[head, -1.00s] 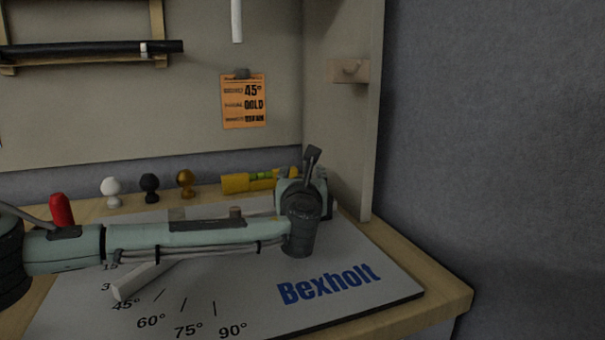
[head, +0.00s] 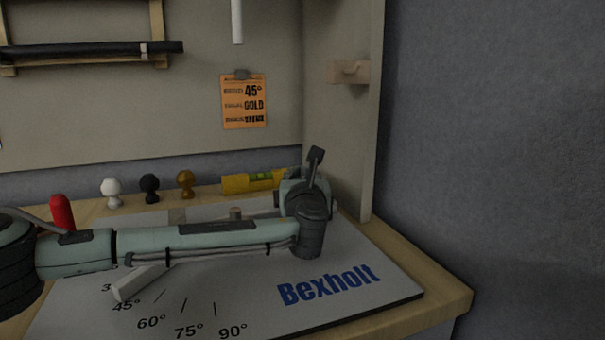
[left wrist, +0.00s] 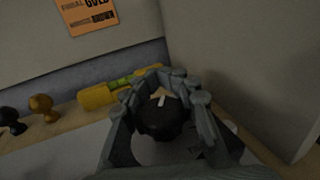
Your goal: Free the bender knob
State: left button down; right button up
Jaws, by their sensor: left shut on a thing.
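My left gripper (head: 304,190) is at the right back of the grey Bexholt board (head: 250,318). In the left wrist view its fingers (left wrist: 163,88) close around a dark, rounded knob-like thing (left wrist: 160,120) with a small tan and white mark on top. How that thing is fixed below is hidden. A dark upright piece (head: 316,163) rises at the gripper; I cannot tell what it belongs to. A pale bar (head: 140,282) lies on the board near the 45° mark, partly behind my left arm. My right gripper is out of view.
White (head: 111,190), black (head: 149,187) and gold (head: 185,184) knobs stand along the back edge. A yellow level (head: 240,182) lies beside them. A red grip (head: 61,212) stands at left. An orange card (head: 244,102) reads 45° and GOLD. A side panel (head: 347,130) rises close right.

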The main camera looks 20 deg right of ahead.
pick_arm(q)
jog(key=shift+a+n+y, duration=0.15)
jog(key=shift+n+y, duration=0.45)
jog(key=shift+y, duration=0.3)
jog(key=shift+a+n+t+y+p, duration=0.3)
jog(key=shift+n+y, duration=0.4)
jog(key=shift+y, duration=0.4)
jog(key=shift+a+n+y, duration=0.2)
jog(key=shift+n+y, duration=0.4)
jog(key=shift+y, duration=0.3)
jog(key=shift+a+n+y, duration=0.3)
jog(key=shift+n+y, duration=0.4)
jog(key=shift+y, duration=0.4)
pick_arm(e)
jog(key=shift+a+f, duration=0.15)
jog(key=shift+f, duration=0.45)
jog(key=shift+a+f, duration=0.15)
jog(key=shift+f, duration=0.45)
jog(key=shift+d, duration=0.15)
pick_arm(q)
jog(key=c, duration=1.2)
grip_release()
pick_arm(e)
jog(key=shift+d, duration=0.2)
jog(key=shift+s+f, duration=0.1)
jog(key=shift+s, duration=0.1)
